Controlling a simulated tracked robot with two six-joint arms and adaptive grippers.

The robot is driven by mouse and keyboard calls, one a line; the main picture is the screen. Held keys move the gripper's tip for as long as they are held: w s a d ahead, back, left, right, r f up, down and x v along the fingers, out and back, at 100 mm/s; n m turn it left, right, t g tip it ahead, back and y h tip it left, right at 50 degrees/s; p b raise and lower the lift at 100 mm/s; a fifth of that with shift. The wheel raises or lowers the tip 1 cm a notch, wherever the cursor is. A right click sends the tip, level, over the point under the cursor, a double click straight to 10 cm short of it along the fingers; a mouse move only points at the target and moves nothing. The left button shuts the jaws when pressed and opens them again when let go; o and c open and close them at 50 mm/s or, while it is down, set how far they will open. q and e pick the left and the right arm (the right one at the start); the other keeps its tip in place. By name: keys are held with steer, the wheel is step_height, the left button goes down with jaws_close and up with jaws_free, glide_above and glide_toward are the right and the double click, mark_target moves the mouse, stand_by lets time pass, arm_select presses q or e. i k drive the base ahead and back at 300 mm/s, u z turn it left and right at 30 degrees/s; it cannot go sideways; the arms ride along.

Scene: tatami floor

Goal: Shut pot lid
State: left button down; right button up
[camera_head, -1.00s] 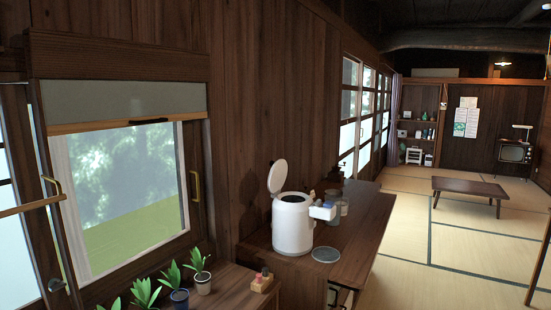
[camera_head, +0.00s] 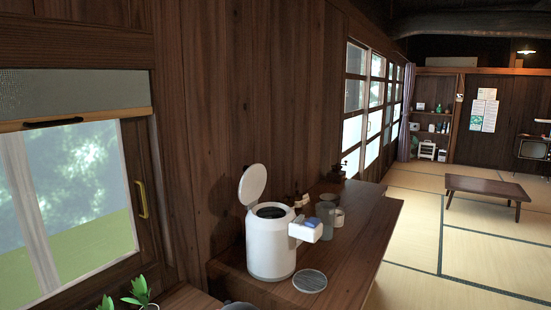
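A white electric pot (camera_head: 268,245) stands on the dark wooden counter. Its round white lid (camera_head: 253,186) is up, tilted back toward the wall, and the dark opening of the pot shows below it. A spout-like white part (camera_head: 306,230) with a blue patch sticks out of the pot's right side. Neither of my grippers shows in this view. A small grey rounded shape sits at the bottom edge, too cut off to tell what it is.
A round grey coaster (camera_head: 309,281) lies on the counter (camera_head: 355,255) in front of the pot. A glass jar (camera_head: 325,218) and a cup (camera_head: 339,217) stand behind it. Potted plants (camera_head: 134,292) are at lower left. A low table (camera_head: 487,188) stands on open tatami.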

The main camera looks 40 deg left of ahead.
mark_target(253, 184)
steer(key=u, duration=0.15)
steer(key=i, duration=0.75)
steer(key=u, duration=0.65)
